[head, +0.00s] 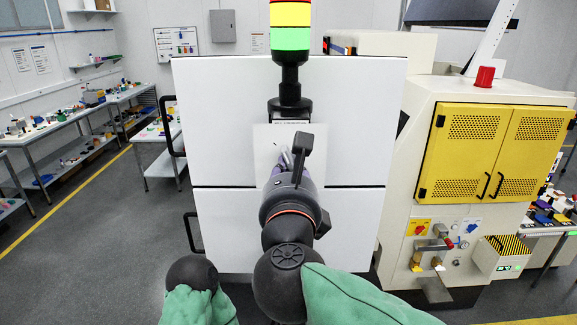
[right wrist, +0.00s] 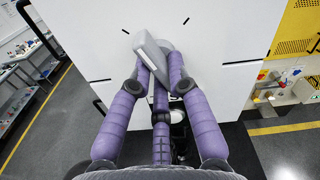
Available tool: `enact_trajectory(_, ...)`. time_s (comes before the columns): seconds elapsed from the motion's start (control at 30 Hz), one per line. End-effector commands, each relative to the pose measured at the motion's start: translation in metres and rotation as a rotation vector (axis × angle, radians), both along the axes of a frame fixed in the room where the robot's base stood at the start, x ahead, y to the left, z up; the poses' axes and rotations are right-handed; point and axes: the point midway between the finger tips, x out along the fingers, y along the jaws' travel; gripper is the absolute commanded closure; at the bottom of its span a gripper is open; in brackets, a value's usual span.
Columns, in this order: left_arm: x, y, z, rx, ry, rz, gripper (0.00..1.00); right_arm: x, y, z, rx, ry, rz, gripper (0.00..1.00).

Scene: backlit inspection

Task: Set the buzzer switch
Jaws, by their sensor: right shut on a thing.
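The switch, a grey lever-like handle (right wrist: 150,52), stands out from the white panel (right wrist: 90,30) in the right wrist view. It leans with its upper end to the left. Short black marks are on the panel around it. My right gripper (right wrist: 160,72), with purple fingers, is shut on the handle, fingers on both sides of it. In the head view my right gripper (head: 287,162) is at the middle of the panel, and my own wrist hides most of the switch. My left gripper is not in view.
A stack light (head: 290,40) with yellow and green sections stands above the switch. A cream machine with yellow doors (head: 490,150) and a red beacon (head: 485,76) is at the right. Workbenches (head: 60,130) with small items line the left. The floor (head: 90,240) at left is clear.

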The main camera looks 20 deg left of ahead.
Motion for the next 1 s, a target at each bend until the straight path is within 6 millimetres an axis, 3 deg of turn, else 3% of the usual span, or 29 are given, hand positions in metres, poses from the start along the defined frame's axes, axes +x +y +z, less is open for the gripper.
enact_trajectory(0.5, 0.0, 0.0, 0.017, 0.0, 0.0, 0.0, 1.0, 0.001, -0.002, 0.0, -0.332, -0.093, 0.0, 1.0)
enact_trajectory(1.0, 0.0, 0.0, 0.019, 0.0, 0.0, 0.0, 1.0, 0.001, -0.003, -0.001, -0.398, -0.112, 0.0, 1.0)
